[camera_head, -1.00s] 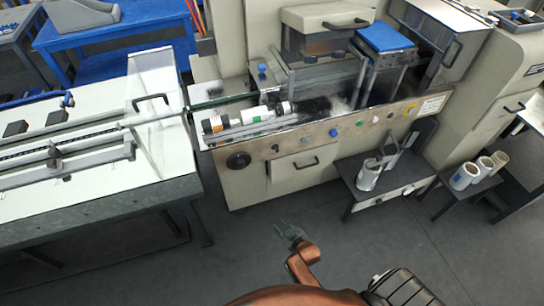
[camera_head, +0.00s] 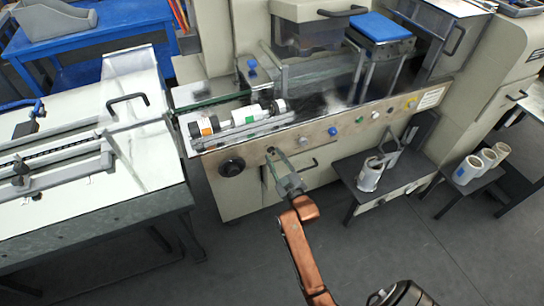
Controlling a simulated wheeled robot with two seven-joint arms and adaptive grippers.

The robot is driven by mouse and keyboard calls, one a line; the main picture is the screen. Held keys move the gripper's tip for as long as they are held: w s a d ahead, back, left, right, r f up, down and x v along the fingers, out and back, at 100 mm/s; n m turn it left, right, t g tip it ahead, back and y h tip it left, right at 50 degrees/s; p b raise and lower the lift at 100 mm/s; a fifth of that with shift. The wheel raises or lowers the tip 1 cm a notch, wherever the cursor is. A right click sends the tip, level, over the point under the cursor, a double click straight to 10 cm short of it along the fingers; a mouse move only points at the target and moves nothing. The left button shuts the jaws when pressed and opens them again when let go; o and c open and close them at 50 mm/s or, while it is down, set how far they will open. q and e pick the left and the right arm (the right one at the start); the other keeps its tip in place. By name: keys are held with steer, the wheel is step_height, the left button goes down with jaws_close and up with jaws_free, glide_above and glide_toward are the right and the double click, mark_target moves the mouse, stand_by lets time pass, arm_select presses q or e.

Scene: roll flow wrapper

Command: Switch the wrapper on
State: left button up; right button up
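The wrapper (camera_head: 240,200) is a large beige machine across the middle. Its sloped metal control panel (camera_head: 300,140) carries a large black knob (camera_head: 231,167) at left. To the right are a blue button (camera_head: 333,131), a green button (camera_head: 359,118) and several small controls, with labels too small to read. My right gripper (camera_head: 271,153) is in front of the panel's lower edge, between the black knob and the blue button. Its fingers look close together, with nothing between them. I cannot tell whether its tips touch the panel. My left gripper is out of view.
White rolls with coloured ends (camera_head: 240,122) lie above the panel. A white conveyor table (camera_head: 130,185) is at left. A small dark stand (camera_head: 345,168) at right holds a white roll (camera_head: 370,177). Grey floor (camera_head: 240,260) is open in front.

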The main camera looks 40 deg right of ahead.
steer(key=shift+w+d, duration=0.15)
steer(key=shift+w, duration=0.5)
steer(key=shift+c, duration=0.5)
jaws_close()
